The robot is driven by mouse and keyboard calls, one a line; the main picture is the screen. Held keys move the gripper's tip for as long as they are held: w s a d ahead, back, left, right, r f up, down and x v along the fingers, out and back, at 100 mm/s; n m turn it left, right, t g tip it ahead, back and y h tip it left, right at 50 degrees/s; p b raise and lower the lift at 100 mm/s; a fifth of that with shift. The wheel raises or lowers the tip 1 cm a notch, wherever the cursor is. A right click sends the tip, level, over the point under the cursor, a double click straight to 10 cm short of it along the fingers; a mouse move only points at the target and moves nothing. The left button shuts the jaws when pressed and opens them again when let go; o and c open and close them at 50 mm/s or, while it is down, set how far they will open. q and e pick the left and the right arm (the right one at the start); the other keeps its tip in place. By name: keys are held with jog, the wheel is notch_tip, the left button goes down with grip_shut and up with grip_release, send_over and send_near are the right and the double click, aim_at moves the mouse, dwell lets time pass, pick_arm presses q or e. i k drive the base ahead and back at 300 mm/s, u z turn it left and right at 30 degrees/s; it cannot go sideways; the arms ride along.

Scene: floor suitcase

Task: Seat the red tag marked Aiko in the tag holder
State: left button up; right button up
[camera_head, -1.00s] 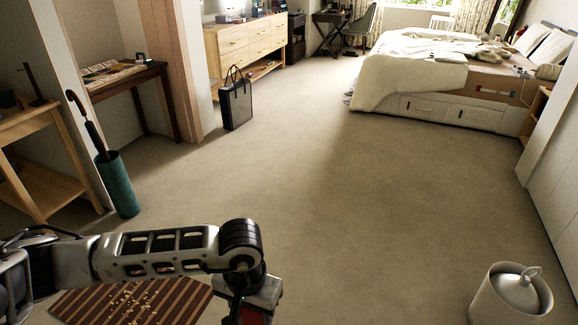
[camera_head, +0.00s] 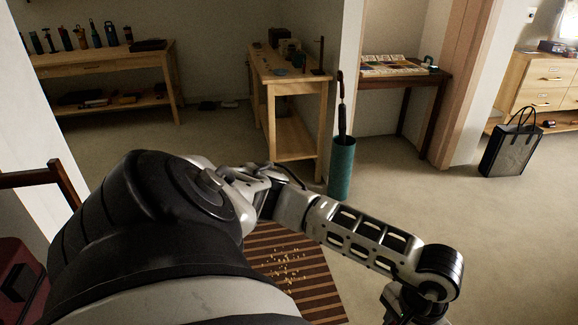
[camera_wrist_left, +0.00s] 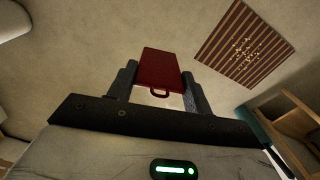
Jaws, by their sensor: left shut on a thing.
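The red tag (camera_wrist_left: 160,68) is held between the two dark fingers of my left gripper (camera_wrist_left: 159,80) in the left wrist view. A small dark red loop shows at its near end. No name is readable on it. In the head view my left gripper (camera_head: 412,308) is at the bottom edge, partly cut off, and the tag is not visible there. A dark red case-like thing (camera_head: 20,255) is cut off at the lower left, with a black square patch on it. I cannot tell whether this patch is the tag holder. My right gripper is out of view.
A striped brown mat (camera_head: 300,285) with pale crumbs lies on the floor below my left arm. A green umbrella stand (camera_head: 341,168) and a wooden table (camera_head: 292,85) stand behind. A black bag (camera_head: 510,150) stands at right. The carpet at lower right is clear.

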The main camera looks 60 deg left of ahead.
aim_at(20, 273)
jog(key=u, duration=3.3)
jog(key=i, duration=1)
